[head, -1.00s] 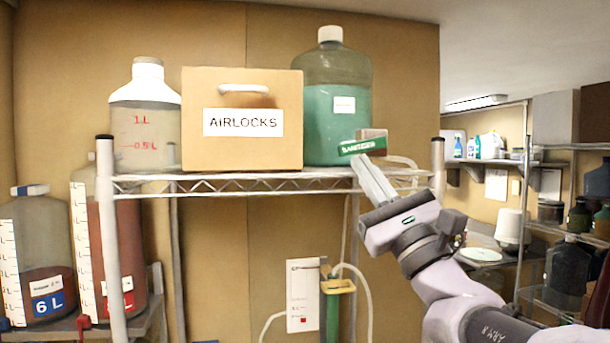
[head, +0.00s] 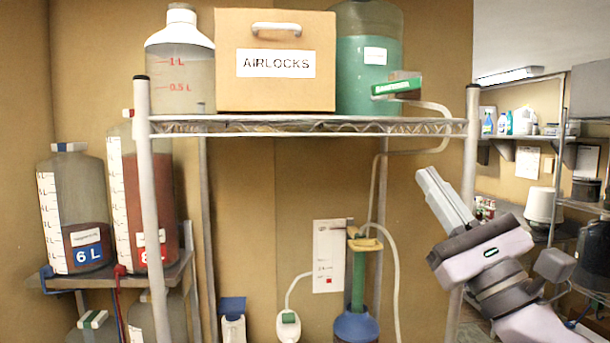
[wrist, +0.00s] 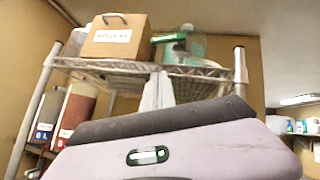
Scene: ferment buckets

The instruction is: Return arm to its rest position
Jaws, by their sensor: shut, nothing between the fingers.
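My gripper (head: 432,184) is at the right of the head view, in front of the right post of the wire shelf and below its top tier. Its two fingers lie together, shut, with nothing between them, and point up and left. In the wrist view the fingers (wrist: 157,92) rise toward the underside of the shelf. My arm comes in from the lower right corner of the head view.
A wire shelf (head: 300,125) holds a white-topped jug (head: 180,65), an AIRLOCKS box (head: 275,90) and a green sanitiser jug (head: 365,75) with a tap and hose. Buckets (head: 75,205) (head: 140,195) stand on a lower left shelf. More shelving (head: 550,200) stands at the right.

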